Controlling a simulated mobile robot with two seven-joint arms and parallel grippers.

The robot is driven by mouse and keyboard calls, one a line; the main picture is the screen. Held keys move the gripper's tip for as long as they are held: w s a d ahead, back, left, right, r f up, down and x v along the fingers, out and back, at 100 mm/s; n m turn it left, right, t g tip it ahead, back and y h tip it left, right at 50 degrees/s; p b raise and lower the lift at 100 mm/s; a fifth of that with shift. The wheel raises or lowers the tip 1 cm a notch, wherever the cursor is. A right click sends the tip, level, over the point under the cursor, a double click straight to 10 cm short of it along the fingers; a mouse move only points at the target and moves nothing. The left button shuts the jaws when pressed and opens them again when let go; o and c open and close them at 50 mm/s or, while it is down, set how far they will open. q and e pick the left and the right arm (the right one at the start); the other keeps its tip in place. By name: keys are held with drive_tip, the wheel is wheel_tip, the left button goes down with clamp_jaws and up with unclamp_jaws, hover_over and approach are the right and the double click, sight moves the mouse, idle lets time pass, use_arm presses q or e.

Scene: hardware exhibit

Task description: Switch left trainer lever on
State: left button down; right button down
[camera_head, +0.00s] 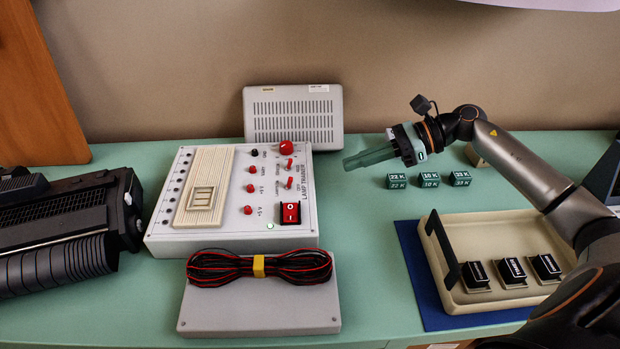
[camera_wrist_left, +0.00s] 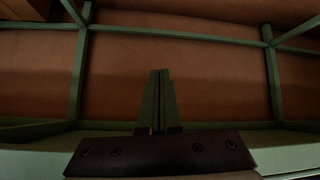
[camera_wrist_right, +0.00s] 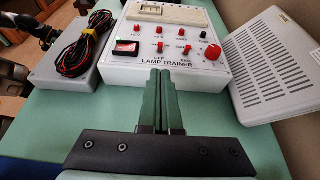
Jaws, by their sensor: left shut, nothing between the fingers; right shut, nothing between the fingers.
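The white lamp trainer (camera_head: 230,243) stands on the green table, its lettering facing the right side of the head view. Its two red levers, one farther (camera_head: 287,163) and one nearer (camera_head: 289,182), lie between a red round knob (camera_head: 286,147) and a red rocker switch (camera_head: 291,212). The right wrist view shows them as a left lever (camera_wrist_right: 160,46) and a right lever (camera_wrist_right: 187,49); their exact tilt is too small to tell. My right gripper (camera_head: 347,163) is shut and empty, right of the levers and apart from them. My left gripper (camera_wrist_left: 160,74) is shut and empty.
A grey vented box (camera_head: 294,117) stands behind the trainer. A cable bundle (camera_head: 225,267) lies on a grey box (camera_head: 260,308) in front. Small green blocks (camera_head: 397,182) and a beige tray (camera_head: 482,299) are at right. The left wrist view shows green framing (camera_wrist_left: 180,29).

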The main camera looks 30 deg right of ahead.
drive_tip(key=p, duration=0.1)
approach(291, 183)
drive_tip(key=x, duration=0.5)
drive_tip(key=shift+w+d+f, duration=0.2)
drive_tip(key=shift+w+f, duration=0.05)
drive_tip(key=shift+f, duration=0.05)
drive_tip(key=shift+w+a+f, duration=0.1)
drive_tip(key=shift+a+f, duration=0.05)
drive_tip(key=shift+a, duration=0.1)
use_arm(q)
drive_tip(key=shift+a+r, duration=0.35)
drive_tip(key=shift+a, duration=0.25)
use_arm(e)
drive_tip(key=shift+w+a+f, duration=0.1)
drive_tip(key=shift+a+f, duration=0.05)
drive_tip(key=shift+a, duration=0.05)
drive_tip(key=shift+r+p, duration=0.25)
drive_tip(key=shift+p, duration=0.3)
use_arm(q)
drive_tip(key=shift+s+r, duration=0.15)
drive_tip(key=shift+r, duration=0.15)
use_arm(e)
drive_tip(key=shift+h, duration=0.3)
use_arm(q)
drive_tip(key=shift+s+a+p, duration=0.1)
drive_tip(key=shift+a+p, duration=0.1)
drive_tip(key=shift+p, duration=0.15)
